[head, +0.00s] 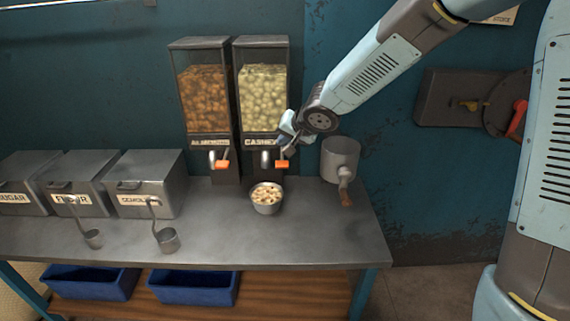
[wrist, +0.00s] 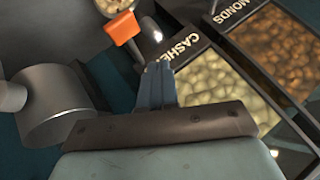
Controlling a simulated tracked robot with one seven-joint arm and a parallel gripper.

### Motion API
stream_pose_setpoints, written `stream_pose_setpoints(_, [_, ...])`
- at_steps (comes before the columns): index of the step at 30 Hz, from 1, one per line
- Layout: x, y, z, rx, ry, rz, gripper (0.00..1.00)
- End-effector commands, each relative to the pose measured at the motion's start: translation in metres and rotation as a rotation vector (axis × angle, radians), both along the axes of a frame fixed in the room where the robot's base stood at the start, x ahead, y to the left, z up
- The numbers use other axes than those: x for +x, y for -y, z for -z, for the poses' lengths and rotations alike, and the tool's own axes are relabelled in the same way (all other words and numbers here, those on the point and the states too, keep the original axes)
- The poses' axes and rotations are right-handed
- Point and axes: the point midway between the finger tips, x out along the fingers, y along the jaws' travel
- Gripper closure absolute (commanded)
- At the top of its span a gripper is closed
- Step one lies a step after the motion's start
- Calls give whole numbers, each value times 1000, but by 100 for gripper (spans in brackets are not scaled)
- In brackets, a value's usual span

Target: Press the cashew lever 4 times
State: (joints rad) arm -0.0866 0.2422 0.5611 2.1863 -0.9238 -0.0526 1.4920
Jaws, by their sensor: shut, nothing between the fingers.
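The cashew dispenser (head: 262,98) stands against the wall, filled with pale nuts; its label also shows in the wrist view (wrist: 182,62). Its orange lever (head: 282,164) sticks out below the label, and it shows in the wrist view (wrist: 122,28). My gripper (head: 290,148) is shut and empty, just above the lever in the head view. A metal bowl (head: 267,207) holding cashews stands on the table below the spout.
The almond dispenser (head: 204,100) with its own orange lever (head: 222,164) stands directly left. A grey metal cylinder with a crank (head: 341,158) is at the right. Labelled metal bins (head: 150,180) and scoops (head: 167,240) are left. The table's (head: 290,242) front right is clear.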

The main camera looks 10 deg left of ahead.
Motion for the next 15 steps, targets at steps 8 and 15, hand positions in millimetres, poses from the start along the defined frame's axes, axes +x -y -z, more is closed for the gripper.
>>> stream_pose_setpoints(8, [1, 0, -9, 0, 5, 1, 100])
stream_pose_setpoints(15, [0, 0, -10, 1, 5, 0, 100])
